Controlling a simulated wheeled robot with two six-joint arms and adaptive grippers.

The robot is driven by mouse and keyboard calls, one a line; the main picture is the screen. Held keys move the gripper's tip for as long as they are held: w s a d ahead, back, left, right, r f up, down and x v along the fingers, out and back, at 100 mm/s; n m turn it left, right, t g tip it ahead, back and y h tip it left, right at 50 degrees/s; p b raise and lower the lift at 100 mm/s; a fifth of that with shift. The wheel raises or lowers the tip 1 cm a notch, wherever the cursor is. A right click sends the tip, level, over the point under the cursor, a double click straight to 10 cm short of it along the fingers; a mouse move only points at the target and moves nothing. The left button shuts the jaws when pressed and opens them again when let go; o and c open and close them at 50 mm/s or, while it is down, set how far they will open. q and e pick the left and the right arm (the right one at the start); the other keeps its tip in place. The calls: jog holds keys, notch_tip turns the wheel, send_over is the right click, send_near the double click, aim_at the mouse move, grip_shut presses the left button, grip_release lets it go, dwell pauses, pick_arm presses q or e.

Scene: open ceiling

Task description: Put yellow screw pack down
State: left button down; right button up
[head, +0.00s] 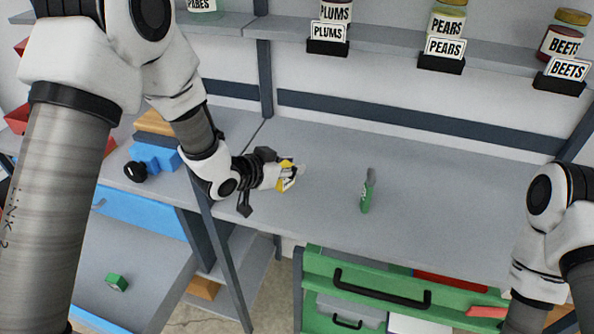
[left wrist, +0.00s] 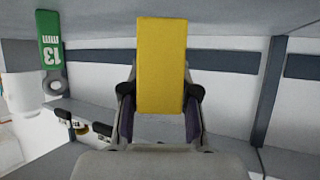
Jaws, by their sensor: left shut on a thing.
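The yellow screw pack (left wrist: 161,62) is held between the fingers of my left gripper (left wrist: 160,115) in the left wrist view. In the head view the left gripper (head: 290,174) is shut on the yellow pack (head: 285,184) above the left part of the grey worktop (head: 440,200). I cannot tell from these frames whether the pack touches the worktop. My right arm shows at the right edge of the head view, but its gripper is out of view.
Labelled jars, such as plums (head: 336,12) and pears (head: 447,20), stand on the shelf behind. A green drawer (head: 400,290) is below the front edge. A blue vise-like object (head: 152,158) sits at left.

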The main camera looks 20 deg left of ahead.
pick_arm(q)
jog(key=shift+w+d+f, duration=0.55)
jog(key=shift+w+d, duration=0.2)
jog(key=shift+d, duration=0.05)
jog(key=f, duration=0.2)
jog(key=shift+a+f+p, duration=0.2)
jog(key=shift+f+p, duration=0.15)
jog(key=shift+f, duration=0.05)
jog(key=c, duration=1.3)
grip_release()
jog(key=shift+d+f, duration=0.1)
jog(key=o, duration=0.4)
jog(key=shift+o, duration=0.2)
jog(key=shift+r, duration=0.25)
jog(key=b+v, duration=0.1)
jog(key=v, duration=1.1)
jog(key=shift+f, duration=0.1)
